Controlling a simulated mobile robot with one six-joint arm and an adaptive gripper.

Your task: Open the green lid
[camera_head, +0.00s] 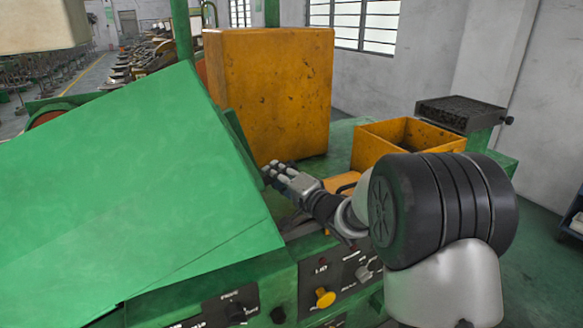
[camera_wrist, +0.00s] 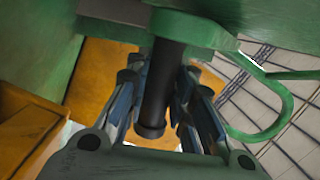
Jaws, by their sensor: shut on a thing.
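The green lid (camera_head: 130,180) is a large, flat, sloping panel that fills the left of the head view. Its upper corner stands high, and its lower edge is near the front control panel. My gripper (camera_head: 274,172) is at the lid's right edge. In the wrist view my gripper (camera_wrist: 160,90) has its fingers on both sides of a dark round handle (camera_wrist: 158,95), shut on it. The handle joins a green bracket (camera_wrist: 190,28). In the head view the handle is hidden.
A tall orange box (camera_head: 268,90) stands behind my gripper. An open orange bin (camera_head: 375,140) and a dark block (camera_head: 460,112) are to the right. A control panel with a yellow knob (camera_head: 325,298) is below my arm. A green bar loop (camera_wrist: 285,105) lies right of the fingers.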

